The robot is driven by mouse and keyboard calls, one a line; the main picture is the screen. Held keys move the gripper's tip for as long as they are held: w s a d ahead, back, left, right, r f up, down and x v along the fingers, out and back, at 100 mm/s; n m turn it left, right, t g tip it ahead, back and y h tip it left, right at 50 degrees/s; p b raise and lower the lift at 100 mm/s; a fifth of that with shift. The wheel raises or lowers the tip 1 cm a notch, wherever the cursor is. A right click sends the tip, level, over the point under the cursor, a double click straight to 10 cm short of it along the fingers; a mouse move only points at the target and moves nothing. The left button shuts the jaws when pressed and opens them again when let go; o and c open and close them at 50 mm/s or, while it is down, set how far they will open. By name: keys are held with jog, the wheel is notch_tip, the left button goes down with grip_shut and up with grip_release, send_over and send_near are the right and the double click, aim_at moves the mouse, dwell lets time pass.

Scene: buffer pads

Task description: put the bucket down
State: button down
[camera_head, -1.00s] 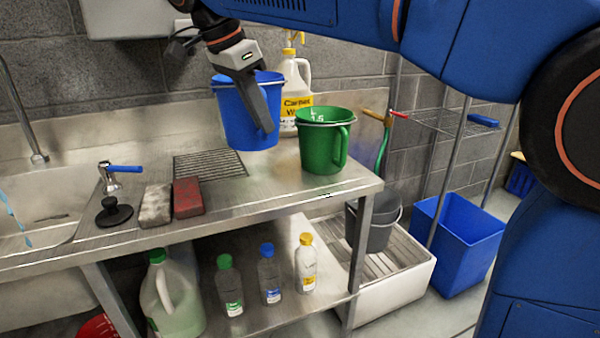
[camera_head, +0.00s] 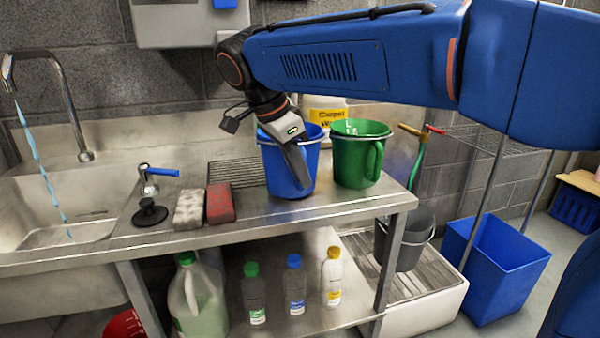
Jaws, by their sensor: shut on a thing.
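A blue bucket (camera_head: 272,172) is at the front part of the steel counter (camera_head: 345,206), right of the red and grey blocks. It is upright, and its base looks at or very close to the counter top; I cannot tell for sure that it touches. My gripper (camera_head: 297,170) comes down over the bucket's front side and is shut on it. One finger shows in front of the bucket; the other is hidden. A green bucket (camera_head: 350,162) stands upright on the counter just right of the blue one.
A grey block (camera_head: 189,209) and a red block (camera_head: 220,203) lie left of the blue bucket. A drain rack (camera_head: 235,172) is behind them. The sink (camera_head: 70,205) with running water is at left. A carpet wash jug (camera_head: 325,112) stands behind the buckets.

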jog(key=shift+f, duration=0.4)
jog(key=c, duration=1.7)
grip_release()
jog(key=shift+c, duration=0.2)
jog(key=shift+r, duration=0.35)
jog(key=v, duration=1.2)
jog(key=shift+d+r, duration=0.1)
jog(key=shift+d, duration=0.05)
